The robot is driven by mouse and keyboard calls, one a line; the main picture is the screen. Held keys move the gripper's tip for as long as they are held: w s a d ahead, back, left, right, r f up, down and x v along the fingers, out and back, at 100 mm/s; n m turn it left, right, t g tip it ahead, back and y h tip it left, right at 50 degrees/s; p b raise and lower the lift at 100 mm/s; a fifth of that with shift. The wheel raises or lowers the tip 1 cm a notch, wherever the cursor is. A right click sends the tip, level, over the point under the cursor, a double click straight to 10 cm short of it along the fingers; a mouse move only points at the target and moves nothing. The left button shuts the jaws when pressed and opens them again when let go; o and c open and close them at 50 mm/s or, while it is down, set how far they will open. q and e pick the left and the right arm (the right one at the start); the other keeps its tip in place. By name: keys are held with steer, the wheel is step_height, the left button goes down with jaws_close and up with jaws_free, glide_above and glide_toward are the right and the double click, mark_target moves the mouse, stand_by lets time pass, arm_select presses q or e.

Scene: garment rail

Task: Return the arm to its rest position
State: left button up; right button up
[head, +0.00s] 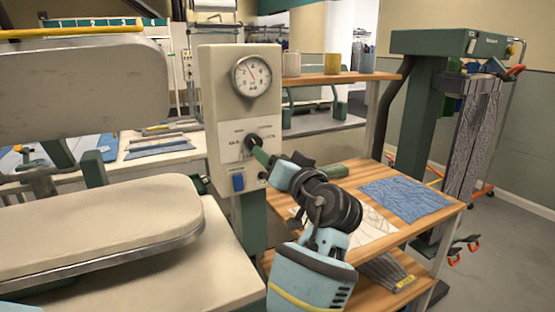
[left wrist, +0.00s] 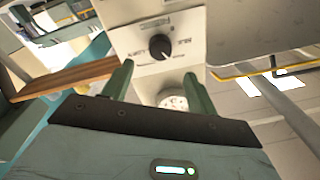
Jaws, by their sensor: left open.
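My left gripper (head: 260,156) reaches up in front of the control panel (head: 210,120), its green fingertips close to the black knob (head: 252,141). In the left wrist view the two green fingers of the left gripper (left wrist: 159,72) stand apart with nothing between them. The knob (left wrist: 160,50) shows just beyond the fingertips, on the pale panel face; I cannot tell whether a finger touches it. My dark wrist joint and light blue arm fill the lower middle of the head view. My right gripper is not in view.
A round gauge (head: 251,76) and a blue switch (head: 238,183) are on the panel. A padded press (head: 100,230) stands at left. A wooden table (head: 437,228) with a folded blue cloth (head: 405,201) lies right of my arm. A garment rack (head: 490,140) stands at far right.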

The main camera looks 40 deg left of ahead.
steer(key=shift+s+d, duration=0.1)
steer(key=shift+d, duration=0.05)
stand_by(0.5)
arm_select(q)
steer(key=s+d+f+m+t+h+p, duration=0.2)
steer(key=s+d+f+m+h, duration=0.15)
steer(key=f, duration=0.75)
steer(key=s+d+f+m+t+h+p, duration=0.15)
steer(key=f+m+h, duration=0.3)
steer(key=f, duration=0.55)
steer(key=s+d+f+m+t+h+p, duration=0.1)
steer(key=s+d+f+m+t+h, duration=0.2)
steer(key=f, duration=0.8)
steer(key=s+d+f+g+h+p, duration=0.1)
steer(key=s+d+f+h, duration=0.2)
steer(key=s, duration=0.7)
steer(key=s+d+f+g+h+p, duration=0.2)
steer(key=s+d+f+h, duration=0.1)
steer(key=s, duration=0.7)
steer(key=s+d+f+g+h+p, duration=0.1)
steer(key=s+d+f, duration=0.3)
steer(key=s, duration=0.7)
steer(key=shift+d+f+h, duration=0.15)
steer(key=shift+f+h, duration=0.15)
steer(key=shift+h, duration=0.6)
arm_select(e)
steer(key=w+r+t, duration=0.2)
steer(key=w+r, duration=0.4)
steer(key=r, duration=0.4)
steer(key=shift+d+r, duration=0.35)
